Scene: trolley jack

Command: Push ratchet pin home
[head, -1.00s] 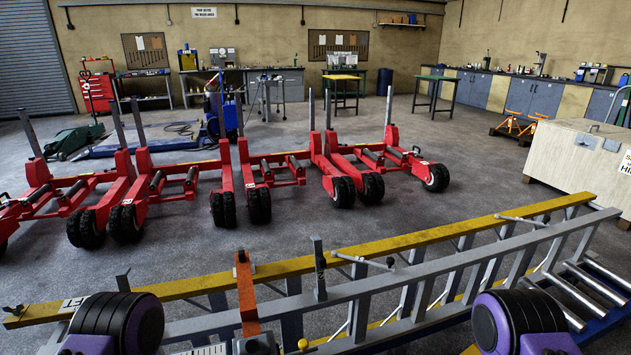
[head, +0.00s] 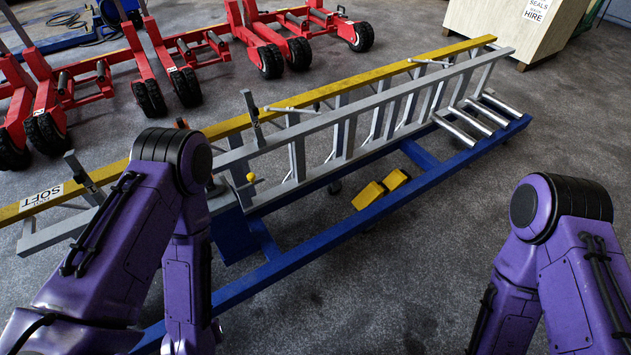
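No part that I can surely call the ratchet pin shows in the head view. A long blue frame (head: 350,232) carries a grey ladder-like rack (head: 350,112) and a yellow beam (head: 385,72) marked "SOFT". Dark upright brackets (head: 252,112) stand on the rack's near-left part, and a small yellow knob (head: 250,177) sits just right of my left arm. My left arm hides part of the rack and frame there. Both of my arms show as purple links, and neither gripper is in view.
Red wheeled jacks (head: 157,62) stand in a row behind, at the upper left. Two yellow blocks (head: 368,195) sit low by the blue frame. A pale crate (head: 530,25) stands at the back right. The grey floor (head: 400,290) between my arms is clear.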

